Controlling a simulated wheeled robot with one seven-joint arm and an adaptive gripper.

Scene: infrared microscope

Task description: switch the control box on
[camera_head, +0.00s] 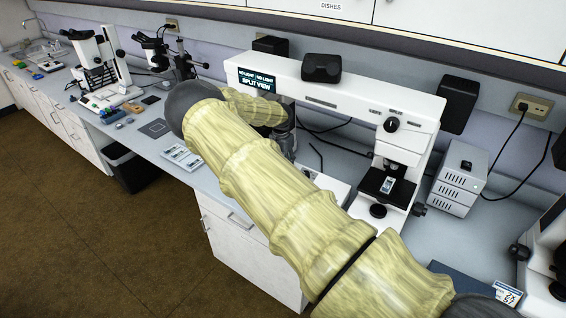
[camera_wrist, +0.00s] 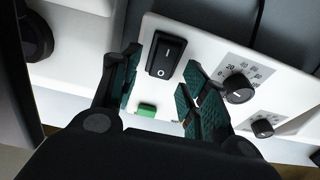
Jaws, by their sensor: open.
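The control box (camera_wrist: 205,52) is a white panel in the wrist view. It carries a black rocker switch (camera_wrist: 165,55) marked I at the top and O at the bottom. I cannot tell which side is pressed in. A small green piece (camera_wrist: 147,110) sits below the switch, and two black dials (camera_wrist: 238,88) with printed scales sit to its right. My gripper (camera_wrist: 160,76) is open and empty, its fingers on either side of the switch; contact cannot be told. In the head view a white box (camera_head: 331,188) on the bench, likely the control box, is mostly hidden by my arm.
The large white microscope (camera_head: 340,97) with a "SPLIT VIEW" display stands behind my arm. A grey stacked unit (camera_head: 457,185) stands right of it. Cables run along the wall behind. Left of my arm, the bench holds a white tray (camera_head: 183,157) and other microscopes.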

